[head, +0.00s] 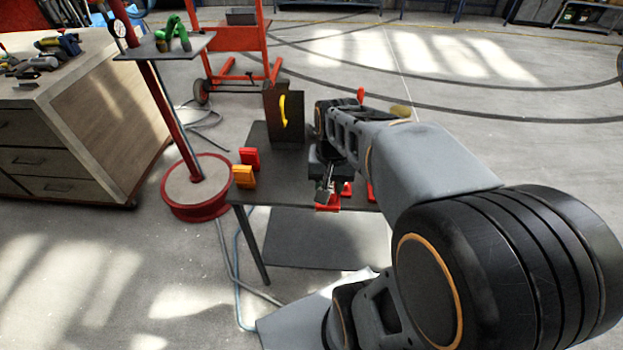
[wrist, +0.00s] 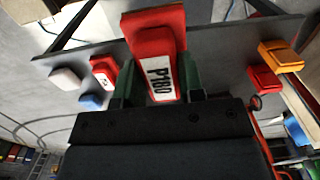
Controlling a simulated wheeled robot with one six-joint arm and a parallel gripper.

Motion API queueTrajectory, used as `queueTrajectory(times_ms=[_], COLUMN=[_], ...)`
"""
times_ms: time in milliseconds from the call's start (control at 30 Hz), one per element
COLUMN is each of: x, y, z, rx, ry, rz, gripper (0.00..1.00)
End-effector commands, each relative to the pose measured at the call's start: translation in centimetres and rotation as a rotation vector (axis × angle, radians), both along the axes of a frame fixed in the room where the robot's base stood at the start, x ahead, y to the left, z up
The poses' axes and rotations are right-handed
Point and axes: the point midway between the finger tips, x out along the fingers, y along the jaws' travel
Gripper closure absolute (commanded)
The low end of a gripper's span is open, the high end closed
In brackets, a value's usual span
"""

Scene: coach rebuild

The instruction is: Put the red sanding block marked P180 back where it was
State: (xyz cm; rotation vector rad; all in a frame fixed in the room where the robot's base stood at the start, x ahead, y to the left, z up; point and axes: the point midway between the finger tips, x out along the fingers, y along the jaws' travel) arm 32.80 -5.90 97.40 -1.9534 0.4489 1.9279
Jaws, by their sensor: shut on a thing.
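My gripper (wrist: 156,88) is shut on a red sanding block (wrist: 155,40) with a white label reading P180. Its green fingers press the block from both sides. In the head view the held red block (head: 328,207) shows under my gripper (head: 325,193), at the front edge of the dark table (head: 262,135). I cannot tell the gap between block and table. Another red block with a white label (wrist: 103,73) lies on the table in the wrist view; its marking is too small to read.
A white block (wrist: 66,77) and a blue block (wrist: 90,101) are near the labelled red one. On the other side are an orange block (wrist: 280,55) and a plain red block (wrist: 263,78). A dark upright box with a yellow handle (head: 283,112) stands at the table's back.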

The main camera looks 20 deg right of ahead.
Motion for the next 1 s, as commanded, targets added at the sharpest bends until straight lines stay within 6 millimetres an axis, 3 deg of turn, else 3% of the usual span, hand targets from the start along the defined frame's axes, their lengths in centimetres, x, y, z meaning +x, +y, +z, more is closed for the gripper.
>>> queueTrajectory(times_ms=[133,233,433,600,1000], x=[1.4,3.6,8.6,11.0,13.0], y=[-1.1,-1.7,-2.7,-3.1,-3.3], z=[-0.3,-1.2,-3.5,-6.5,-8.9], rx=[-0.023,-0.025,-0.023,-0.023,-0.024], ry=[0.022,0.025,0.024,0.022,0.019], rz=[-0.027,-0.032,-0.036,-0.035,-0.032], gripper=[0.90,0.90,0.90,0.90,0.90])
